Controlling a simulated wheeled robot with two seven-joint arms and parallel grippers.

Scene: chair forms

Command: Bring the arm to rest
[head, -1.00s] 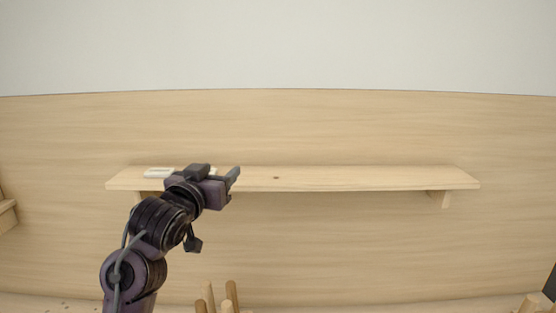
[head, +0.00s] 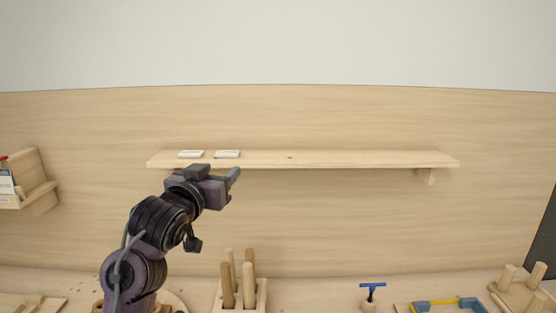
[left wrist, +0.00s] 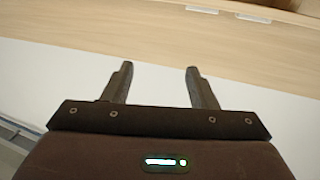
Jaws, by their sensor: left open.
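My left arm comes up from the lower left in the head view, and its left gripper (head: 231,180) is raised in front of the wall below the shelf's left part. In the left wrist view the two fingers of the gripper (left wrist: 158,85) stand well apart with nothing between them. The gripper is open and empty. My right gripper is in neither view.
A wooden shelf (head: 360,160) on the wall carries two small white plates (head: 191,154). A bench below holds a block with upright dowels (head: 248,285), a blue-handled tool (head: 372,290) and a blue-and-yellow item (head: 445,304). A wall rack (head: 35,175) is at left.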

